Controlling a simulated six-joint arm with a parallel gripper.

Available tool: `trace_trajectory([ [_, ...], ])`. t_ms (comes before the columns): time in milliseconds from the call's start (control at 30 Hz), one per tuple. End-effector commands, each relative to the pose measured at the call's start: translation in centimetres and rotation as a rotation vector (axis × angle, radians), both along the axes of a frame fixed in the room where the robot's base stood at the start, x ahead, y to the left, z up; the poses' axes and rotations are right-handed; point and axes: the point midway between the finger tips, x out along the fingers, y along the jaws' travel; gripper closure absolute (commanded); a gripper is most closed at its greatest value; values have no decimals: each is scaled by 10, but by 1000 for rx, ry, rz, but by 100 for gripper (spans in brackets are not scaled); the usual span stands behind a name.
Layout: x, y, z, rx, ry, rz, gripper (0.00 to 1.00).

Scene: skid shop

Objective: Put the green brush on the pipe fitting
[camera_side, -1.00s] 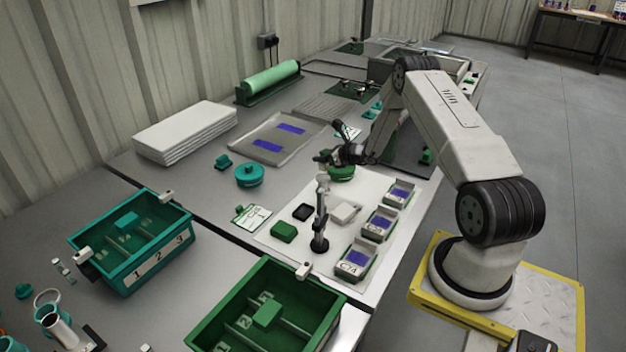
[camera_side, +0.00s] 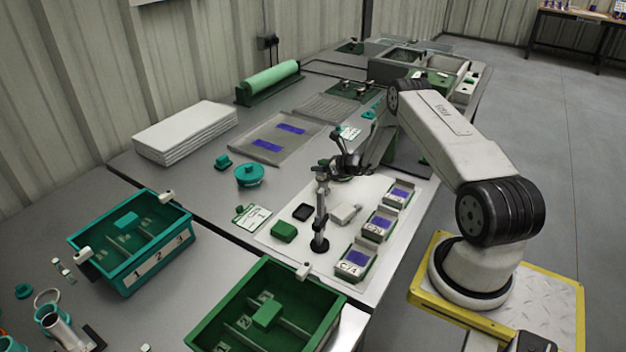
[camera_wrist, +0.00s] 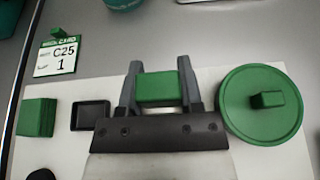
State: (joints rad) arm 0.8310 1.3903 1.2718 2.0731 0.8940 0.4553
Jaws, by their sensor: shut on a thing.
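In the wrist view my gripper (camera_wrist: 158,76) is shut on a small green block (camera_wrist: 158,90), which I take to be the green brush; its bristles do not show. In the side view my gripper (camera_side: 345,163) is above the far end of the white mat (camera_side: 275,240), and the held piece is too small to make out. I cannot tell for sure which thing is the pipe fitting; a metal pipe piece (camera_side: 62,335) stands at the lower left of the side view.
A round green lidded piece (camera_wrist: 262,104) is right of my gripper. A green block (camera_side: 284,230), a black tray (camera_side: 303,212) and labelled holders (camera_side: 355,262) are on the mat. A slim post (camera_side: 320,215) stands among them. Teal (camera_side: 130,270) and green (camera_side: 215,325) bins stand nearer.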

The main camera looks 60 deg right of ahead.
Motion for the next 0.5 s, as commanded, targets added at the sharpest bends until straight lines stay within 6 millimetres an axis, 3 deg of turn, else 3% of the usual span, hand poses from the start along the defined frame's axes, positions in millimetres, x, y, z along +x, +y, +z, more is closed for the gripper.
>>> trace_trajectory([
  [400,0,0,-3,-1,-1,-1,100],
  [433,0,0,-3,-1,-1,-1,51],
  [500,0,0,-3,-1,-1,-1,29],
])
